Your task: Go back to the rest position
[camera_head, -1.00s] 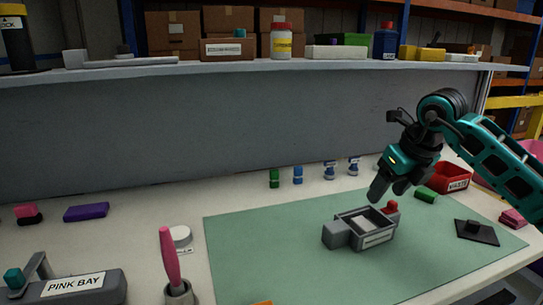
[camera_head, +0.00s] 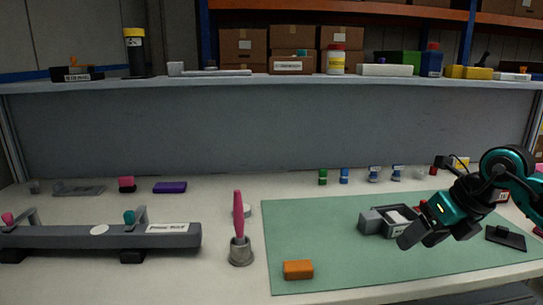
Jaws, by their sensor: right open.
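My right gripper (camera_head: 421,239) comes in from the right, held over the right part of the green mat (camera_head: 320,240). Its jaws are open, with nothing seen between them. The grey module box (camera_head: 371,222) sits on the mat just behind and left of the gripper in the picture. The gripper and wrist hide part of the box's right side. My left gripper is out of view.
An orange block (camera_head: 298,269) lies at the mat's front left. A cup with a pink-handled tool (camera_head: 239,215) and a grey labelled rack (camera_head: 100,238) stand to the left. Small coloured connectors (camera_head: 344,176) line the back. A shelf (camera_head: 280,82) spans above.

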